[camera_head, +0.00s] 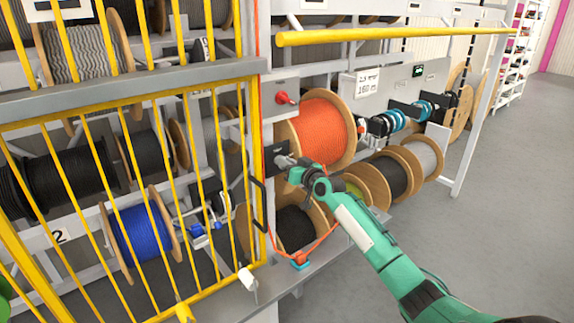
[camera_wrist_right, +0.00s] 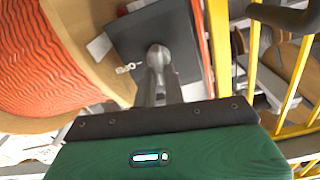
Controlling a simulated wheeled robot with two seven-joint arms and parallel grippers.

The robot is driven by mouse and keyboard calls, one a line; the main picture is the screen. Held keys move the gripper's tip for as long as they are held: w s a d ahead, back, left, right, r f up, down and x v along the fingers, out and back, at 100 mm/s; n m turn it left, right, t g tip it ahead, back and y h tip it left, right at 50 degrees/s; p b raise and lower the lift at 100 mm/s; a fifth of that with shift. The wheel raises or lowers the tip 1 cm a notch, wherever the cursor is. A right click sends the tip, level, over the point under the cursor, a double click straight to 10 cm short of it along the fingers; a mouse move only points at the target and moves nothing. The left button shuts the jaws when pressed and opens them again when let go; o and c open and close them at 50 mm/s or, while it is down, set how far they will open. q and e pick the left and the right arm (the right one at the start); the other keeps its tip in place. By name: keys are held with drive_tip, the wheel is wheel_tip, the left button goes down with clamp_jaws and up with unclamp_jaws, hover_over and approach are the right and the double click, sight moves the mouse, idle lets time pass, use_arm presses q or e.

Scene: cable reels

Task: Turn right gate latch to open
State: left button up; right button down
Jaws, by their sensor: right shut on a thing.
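The yellow barred gate (camera_head: 130,93) stands across the left of the head view, beside the post with the latch. The right gate latch is a small knob on a dark plate (camera_wrist_right: 185,40), which also shows beside the gate's edge in the head view (camera_head: 273,152). My right gripper (camera_head: 287,161) reaches this plate from the right. In the wrist view its two fingers (camera_wrist_right: 158,70) are shut on the pale latch knob (camera_wrist_right: 157,52). The fingers hide most of the knob, so its exact angle is hard to tell. My left gripper is not in view.
An orange cable reel (camera_head: 322,130) sits close to the right of the latch. A red knob (camera_head: 283,97) on a grey plate is just above. A yellow horizontal bar (camera_head: 390,34) juts out overhead. The grey floor (camera_head: 510,160) at right is clear.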

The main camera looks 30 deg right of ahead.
drive_tip(key=shift+d+f+m+p, duration=0.15)
drive_tip(key=shift+f+m+p, duration=0.05)
drive_tip(key=shift+m, duration=2.45)
drive_tip(key=shift+d+f+m+p, duration=0.1)
drive_tip(key=shift+f+m+p, duration=0.15)
drive_tip(key=shift+m, duration=2.35)
drive_tip(key=shift+d+f+m+p, duration=0.15)
drive_tip(key=shift+m+p, duration=0.05)
drive_tip(key=shift+m, duration=2.75)
drive_tip(key=c, duration=1.5)
unclamp_jaws()
drive_tip(key=shift+s, duration=0.1)
